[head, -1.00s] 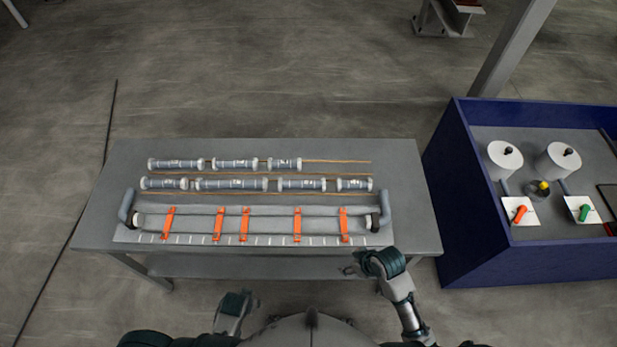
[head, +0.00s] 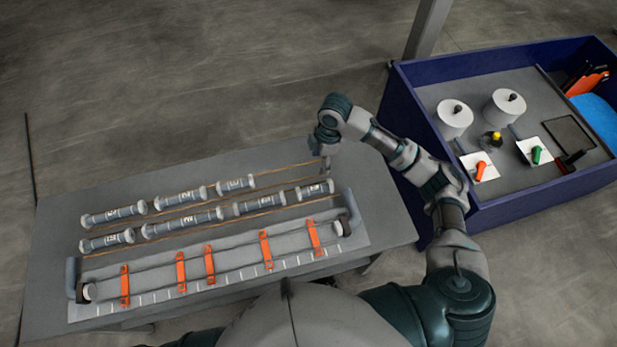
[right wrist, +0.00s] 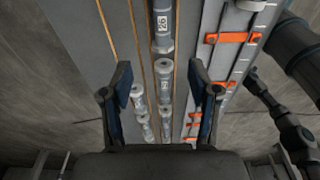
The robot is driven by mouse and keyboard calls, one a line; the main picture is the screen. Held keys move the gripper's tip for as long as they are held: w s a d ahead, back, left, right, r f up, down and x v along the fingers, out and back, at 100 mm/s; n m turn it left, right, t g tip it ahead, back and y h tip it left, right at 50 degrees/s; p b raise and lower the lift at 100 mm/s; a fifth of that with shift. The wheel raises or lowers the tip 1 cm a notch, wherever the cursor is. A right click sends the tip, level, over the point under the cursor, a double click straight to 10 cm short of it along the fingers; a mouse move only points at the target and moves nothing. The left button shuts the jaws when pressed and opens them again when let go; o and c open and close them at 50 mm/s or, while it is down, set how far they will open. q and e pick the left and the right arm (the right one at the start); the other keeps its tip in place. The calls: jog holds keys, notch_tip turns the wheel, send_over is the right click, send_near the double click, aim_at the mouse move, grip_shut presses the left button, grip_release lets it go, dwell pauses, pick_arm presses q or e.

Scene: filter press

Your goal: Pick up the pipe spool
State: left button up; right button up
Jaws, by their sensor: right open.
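Several grey pipe spools with pale flanged ends and white number labels lie in two rows on the grey table. The back row includes a spool at its right end (head: 235,184); the front row ends at the right with a short spool (head: 315,190). My right gripper (head: 326,160) is above the table's right part, just behind that short spool. In the right wrist view its fingers (right wrist: 162,85) are spread and empty, with spools seen below between them. A spool labelled 26 (right wrist: 163,28) shows there at the top. My left gripper is out of view.
Thin brown rails (head: 285,170) run beside the spool rows. A blue-walled bin (head: 420,110) with white cylinders and valve handles stands right of the table.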

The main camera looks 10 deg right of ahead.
send_over(315, 188)
notch_tip(315, 188, down, 11)
jog(key=shift+w+f, duration=0.1)
jog(key=shift+w, duration=0.05)
jog(key=f, duration=0.5)
jog(key=shift+d, duration=0.3)
jog(key=shift+a, duration=0.3)
jog(key=shift+c, duration=0.8)
jog(key=c, duration=0.8)
grip_shut()
